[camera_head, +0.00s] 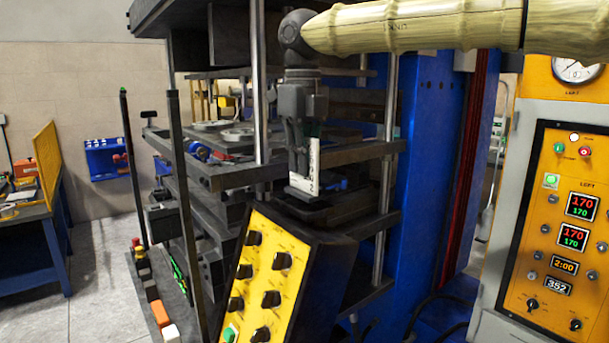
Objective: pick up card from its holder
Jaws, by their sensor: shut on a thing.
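The card (314,160) is a small white upright rectangle with dark marks at its lower end. My gripper (303,172) hangs straight down and is shut on the card. The card's lower end is just above the black top of the yellow control box (268,270). The holder is hard to make out; a dark shape at the card's foot may be it. I cannot tell whether the card still touches it.
The press's dark plates and steel columns (387,165) stand close behind my gripper. A blue press frame (430,150) and a yellow gauge panel (560,220) stand at the right. A blue workbench (35,220) is at the far left, with open floor beside it.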

